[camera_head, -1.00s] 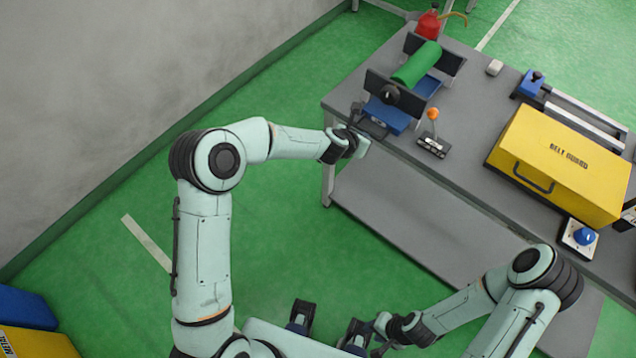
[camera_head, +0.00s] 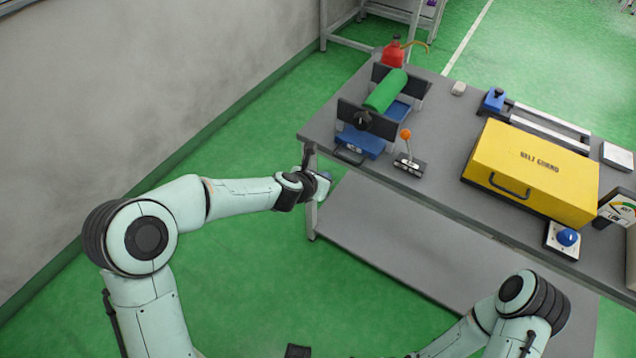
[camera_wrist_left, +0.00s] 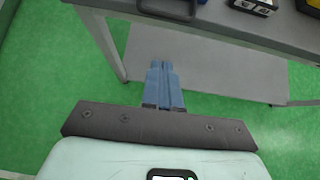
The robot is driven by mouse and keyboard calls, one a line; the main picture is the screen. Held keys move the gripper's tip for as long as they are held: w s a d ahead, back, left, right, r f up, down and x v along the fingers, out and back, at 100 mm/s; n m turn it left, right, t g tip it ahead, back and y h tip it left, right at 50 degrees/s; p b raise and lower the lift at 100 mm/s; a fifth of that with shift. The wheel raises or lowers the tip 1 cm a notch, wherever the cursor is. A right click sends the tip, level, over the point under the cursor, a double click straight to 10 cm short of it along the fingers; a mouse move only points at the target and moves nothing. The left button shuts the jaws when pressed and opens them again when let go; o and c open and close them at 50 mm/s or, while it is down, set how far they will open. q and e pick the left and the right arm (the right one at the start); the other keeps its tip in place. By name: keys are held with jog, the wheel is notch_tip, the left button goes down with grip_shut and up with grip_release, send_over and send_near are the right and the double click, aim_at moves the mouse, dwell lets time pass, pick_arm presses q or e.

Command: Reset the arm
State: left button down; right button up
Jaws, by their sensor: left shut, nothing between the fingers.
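My left arm reaches in from the left in the head view. Its left gripper (camera_head: 308,158) is at the near left corner of the grey table, apart from the things on top. In the left wrist view the blue-grey fingers of my left gripper (camera_wrist_left: 161,68) are together and empty, in front of the lower shelf.
The grey table (camera_head: 445,165) holds a green roller (camera_head: 386,91), an orange-knobbed lever (camera_head: 407,150), a yellow belt guard box (camera_head: 533,172) and a blue button box (camera_head: 567,238). A red can (camera_head: 393,56) stands at the back. Green floor lies open before the table.

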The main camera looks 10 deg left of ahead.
pick_arm(q)
jog(key=v, duration=0.3)
jog(key=shift+s+r, duration=0.15)
jog(key=shift+s, duration=0.05)
pick_arm(e)
jog(key=shift+s, duration=0.1)
